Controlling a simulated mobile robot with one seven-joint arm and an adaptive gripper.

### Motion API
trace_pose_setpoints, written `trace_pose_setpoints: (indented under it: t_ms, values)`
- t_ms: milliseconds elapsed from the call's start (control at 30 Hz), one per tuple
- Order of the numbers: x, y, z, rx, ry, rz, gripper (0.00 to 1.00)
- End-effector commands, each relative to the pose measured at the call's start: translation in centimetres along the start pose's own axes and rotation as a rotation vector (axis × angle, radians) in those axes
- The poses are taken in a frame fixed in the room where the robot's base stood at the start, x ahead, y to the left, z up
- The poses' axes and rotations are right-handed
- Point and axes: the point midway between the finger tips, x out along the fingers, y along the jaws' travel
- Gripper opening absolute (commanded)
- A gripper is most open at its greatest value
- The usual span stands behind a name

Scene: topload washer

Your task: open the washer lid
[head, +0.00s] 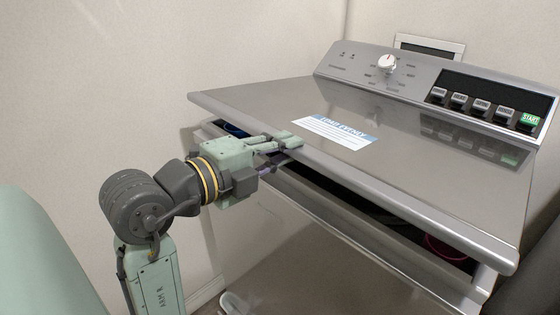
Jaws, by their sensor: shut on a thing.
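The washer lid (420,169) is a large silver panel on top of the washer, with a blue and white label near its front edge. The lid is raised a little at the front, with a dark gap under its front edge. My gripper (284,150) is at the lid's front edge, left of the middle. It is shut on the edge, with one finger on top and the other underneath. The washer body (262,255) stands below. Most of the tub is hidden under the lid.
The control panel (430,80) with a knob (387,64) and several buttons is at the back of the washer. A beige wall (200,40) is behind and to the left. Something blue and something pink show in the gap. A whitish object (232,303) lies low in front.

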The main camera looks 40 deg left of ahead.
Motion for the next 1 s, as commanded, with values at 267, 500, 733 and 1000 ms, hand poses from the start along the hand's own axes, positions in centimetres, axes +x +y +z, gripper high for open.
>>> trace_pose_setpoints:
  t_ms: [267, 500, 733, 1000]
  values:
    - [1.2, -11.4, -0.1, 0.006, 0.004, 0.006, 0.00]
    - [4.8, -21.4, -0.2, 0.005, 0.007, 0.006, 0.00]
    - [9.6, -28.6, -0.2, 0.002, 0.005, 0.008, 0.00]
    - [15.6, -35.5, -0.4, 0.003, 0.002, 0.122, 0.00]
